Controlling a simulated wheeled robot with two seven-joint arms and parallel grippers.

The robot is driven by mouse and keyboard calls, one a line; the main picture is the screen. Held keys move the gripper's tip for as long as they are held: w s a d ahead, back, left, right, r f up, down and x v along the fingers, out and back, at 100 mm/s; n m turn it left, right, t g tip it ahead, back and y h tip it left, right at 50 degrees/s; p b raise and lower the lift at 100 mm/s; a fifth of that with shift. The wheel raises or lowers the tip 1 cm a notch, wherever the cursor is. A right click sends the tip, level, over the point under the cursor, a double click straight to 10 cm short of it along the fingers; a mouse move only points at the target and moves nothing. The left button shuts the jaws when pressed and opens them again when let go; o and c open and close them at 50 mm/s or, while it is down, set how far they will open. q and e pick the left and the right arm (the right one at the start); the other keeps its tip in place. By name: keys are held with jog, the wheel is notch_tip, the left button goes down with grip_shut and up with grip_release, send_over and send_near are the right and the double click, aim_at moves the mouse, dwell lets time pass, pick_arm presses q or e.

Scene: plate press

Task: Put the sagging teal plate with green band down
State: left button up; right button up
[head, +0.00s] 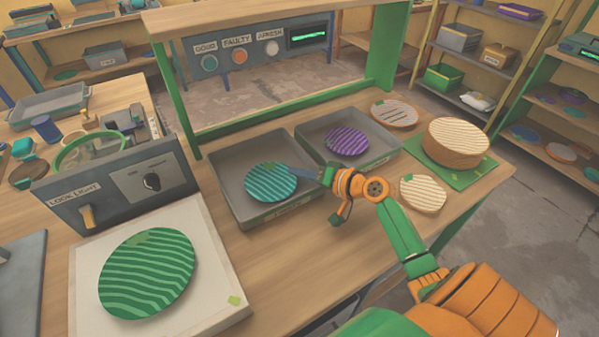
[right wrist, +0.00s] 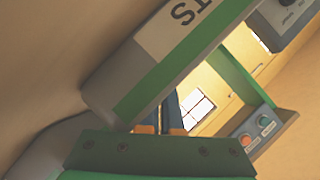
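The teal striped plate (head: 270,182) is in the left grey tray (head: 226,191), with a small green mark near its top edge. I cannot tell whether it rests fully on the tray floor. My right gripper (head: 301,173) reaches in from the right, its dark blue fingers at the plate's right rim. In the right wrist view the fingers (right wrist: 163,115) show close together, partly hidden behind a grey edge with a green strip and a label. The plate cannot be made out there, so the grip is unclear. My left gripper is not in view.
A purple plate (head: 346,141) lies in the tray to the right (head: 388,153). A green striped plate (head: 147,273) lies on the white light panel (head: 215,297). A cream plate stack (head: 457,142) stands on a green mat. A green frame with buttons (head: 240,56) rises behind the trays.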

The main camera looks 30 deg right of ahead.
jog(key=shift+s+a+f+g+p, duration=0.2)
jog(key=shift+g+p, duration=0.1)
jog(key=shift+p, duration=0.15)
jog(key=shift+s+d+r, duration=0.2)
jog(key=v, duration=1.1)
jog(key=shift+d+r+b, duration=0.15)
jog(key=shift+d+b, duration=0.05)
jog(key=shift+b, duration=0.1)
